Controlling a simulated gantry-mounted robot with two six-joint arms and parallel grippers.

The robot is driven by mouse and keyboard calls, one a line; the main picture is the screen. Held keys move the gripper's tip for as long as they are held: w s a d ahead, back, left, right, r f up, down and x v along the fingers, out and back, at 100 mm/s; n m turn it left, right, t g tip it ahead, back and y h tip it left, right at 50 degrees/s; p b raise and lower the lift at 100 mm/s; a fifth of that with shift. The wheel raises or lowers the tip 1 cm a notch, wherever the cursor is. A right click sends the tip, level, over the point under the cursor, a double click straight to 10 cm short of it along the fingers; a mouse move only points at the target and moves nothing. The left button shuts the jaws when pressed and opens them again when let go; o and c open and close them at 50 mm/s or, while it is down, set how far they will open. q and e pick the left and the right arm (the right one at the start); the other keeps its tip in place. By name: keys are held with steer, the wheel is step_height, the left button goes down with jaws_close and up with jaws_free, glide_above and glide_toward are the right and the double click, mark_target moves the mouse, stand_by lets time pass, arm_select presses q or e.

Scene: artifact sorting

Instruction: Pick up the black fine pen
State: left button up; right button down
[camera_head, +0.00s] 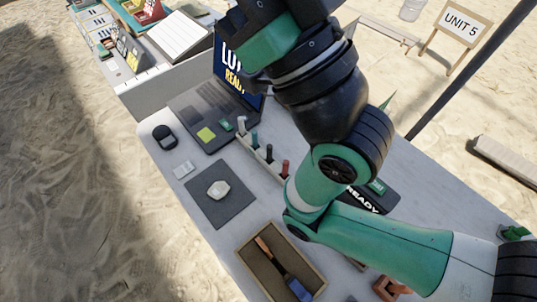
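A pale pen rack (262,155) stands on the table between the laptop and my arm. Several short upright pens stand in it: a whitish one, a dark green one, a black one (269,152) and a red one. The black one looks like the black fine pen, but its tip is too small to tell. My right arm comes in from the lower right, passes over the table and hides part of it beyond the rack. Its fingertips do not show in the picture. My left gripper is not in view.
An open laptop (205,112) stands behind the rack. A grey mat (232,208) with a pale stone (218,189) lies in front. A wooden tray (248,253) holds a brush-like tool. A dark sign reading READY (377,203) is partly behind my arm.

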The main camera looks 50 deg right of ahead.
stand_by(0.3)
steer(key=c, duration=0.7)
jaws_free()
